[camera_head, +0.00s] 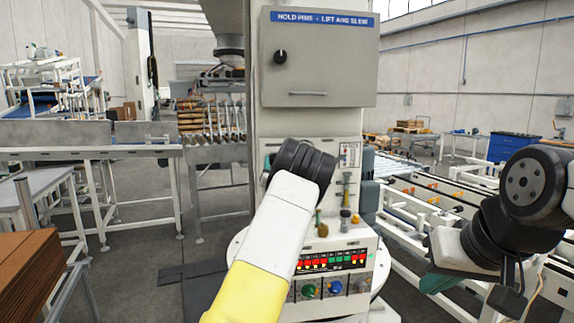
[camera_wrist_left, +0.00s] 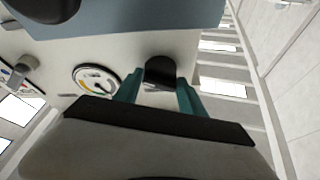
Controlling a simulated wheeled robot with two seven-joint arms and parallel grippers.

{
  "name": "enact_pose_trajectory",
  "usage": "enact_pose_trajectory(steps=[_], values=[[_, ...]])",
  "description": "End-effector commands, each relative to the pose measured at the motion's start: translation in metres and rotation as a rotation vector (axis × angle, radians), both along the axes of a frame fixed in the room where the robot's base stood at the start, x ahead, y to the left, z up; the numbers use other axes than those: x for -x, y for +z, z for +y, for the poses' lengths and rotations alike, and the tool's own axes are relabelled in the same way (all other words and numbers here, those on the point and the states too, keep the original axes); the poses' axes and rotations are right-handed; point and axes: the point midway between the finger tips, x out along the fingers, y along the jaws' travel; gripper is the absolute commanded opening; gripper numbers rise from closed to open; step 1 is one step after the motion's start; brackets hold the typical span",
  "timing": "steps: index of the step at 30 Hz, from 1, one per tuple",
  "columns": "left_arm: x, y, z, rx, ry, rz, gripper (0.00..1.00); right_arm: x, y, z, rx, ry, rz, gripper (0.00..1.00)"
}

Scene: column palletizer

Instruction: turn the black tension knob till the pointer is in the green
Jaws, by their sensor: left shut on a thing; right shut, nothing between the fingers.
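The black tension knob (camera_wrist_left: 161,70) is on the pale machine face in the left wrist view. The two teal fingers of my left gripper (camera_wrist_left: 158,90) are shut on it from either side. A round white gauge (camera_wrist_left: 97,79) with a dark rim sits just left of the knob; its dial has a coloured arc, but the pointer's exact place is too small to tell. In the head view my left arm hides the knob and gauge. My right gripper (camera_head: 437,283) shows only partly at the lower right, shut and empty, away from the machine.
A grey cabinet (camera_head: 320,75) with a black rotary switch (camera_head: 281,56) stands above the work area. A panel with red displays (camera_head: 333,260) and coloured knobs is below. A roller conveyor (camera_head: 425,195) runs to the right; brown boxes (camera_head: 30,265) are at lower left.

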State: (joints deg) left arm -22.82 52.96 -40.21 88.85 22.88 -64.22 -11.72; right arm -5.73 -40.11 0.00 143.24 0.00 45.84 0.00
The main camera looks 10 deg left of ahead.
Motion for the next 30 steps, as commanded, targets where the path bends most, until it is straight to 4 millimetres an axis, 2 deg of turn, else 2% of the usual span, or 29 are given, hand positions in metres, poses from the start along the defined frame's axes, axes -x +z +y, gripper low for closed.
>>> enact_pose_trajectory(steps=[9, 24, 25, 27, 28, 30], values=[[-0.0002, -0.0006, -0.0025, -0.122, -0.005, 0.046, 0.07, 0.0000, 0.0000, 0.0000, 0.000, 0.000, 0.000, 0.00], [-0.0004, -0.0011, -0.0033, -0.145, -0.006, 0.056, 0.07, 0.0000, 0.0000, 0.0000, 0.000, 0.000, 0.000, 0.00], [-0.0005, -0.0012, -0.0033, -0.145, -0.006, 0.056, 0.50, 0.0000, 0.0000, 0.0000, 0.000, 0.000, 0.000, 0.00], [-0.0004, -0.0012, -0.0030, -0.144, -0.005, 0.055, 0.63, 0.0000, 0.0000, 0.0000, 0.000, 0.000, 0.000, 0.00], [-0.0003, -0.0011, -0.0027, -0.144, -0.005, 0.055, 0.67, 0.0000, 0.0000, 0.0000, 0.000, 0.000, 0.000, 0.00], [-0.0002, -0.0008, -0.0020, -0.144, -0.005, 0.055, 0.67, 0.0000, 0.0000, 0.0000, 0.000, 0.000, 0.000, 0.00]])
